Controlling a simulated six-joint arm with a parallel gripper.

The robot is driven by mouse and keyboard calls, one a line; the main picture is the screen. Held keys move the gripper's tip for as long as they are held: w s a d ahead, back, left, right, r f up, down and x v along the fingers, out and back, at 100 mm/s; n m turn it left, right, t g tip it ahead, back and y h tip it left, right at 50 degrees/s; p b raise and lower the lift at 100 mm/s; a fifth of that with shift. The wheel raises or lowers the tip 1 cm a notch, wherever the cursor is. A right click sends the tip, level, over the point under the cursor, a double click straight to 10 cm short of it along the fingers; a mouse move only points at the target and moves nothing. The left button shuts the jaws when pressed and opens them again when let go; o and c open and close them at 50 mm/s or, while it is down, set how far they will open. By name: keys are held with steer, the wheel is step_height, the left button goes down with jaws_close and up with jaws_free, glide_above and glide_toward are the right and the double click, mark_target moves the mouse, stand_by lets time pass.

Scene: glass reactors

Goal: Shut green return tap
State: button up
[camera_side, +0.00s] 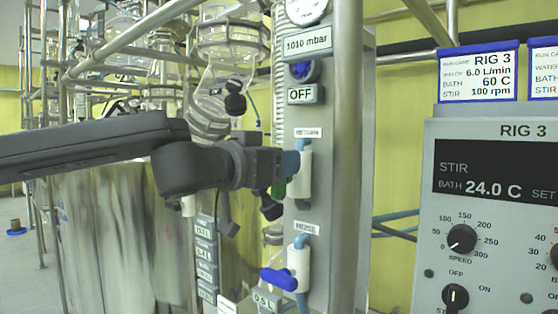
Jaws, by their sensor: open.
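The return tap (305,168) is a white valve body on the grey panel, under a label (307,132) that seems to read RETURN. A blue hose enters its top. A bit of its green handle (279,190) shows at its left, mostly hidden behind my gripper. My gripper (284,164) comes in from the left, with its fingers right at the tap's handle side. Its jaws are open. I cannot tell whether the fingers touch or straddle the handle.
Below is a second white tap with a blue handle (279,279). Above are a blue knob (304,71), an OFF label (302,94) and a gauge (301,10). Glass reactor vessels (231,45) and a steel bath (110,240) stand left. The RIG 3 control box (495,215) stands right.

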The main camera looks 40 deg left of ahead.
steer(key=shift+w, duration=0.45)
jaws_close()
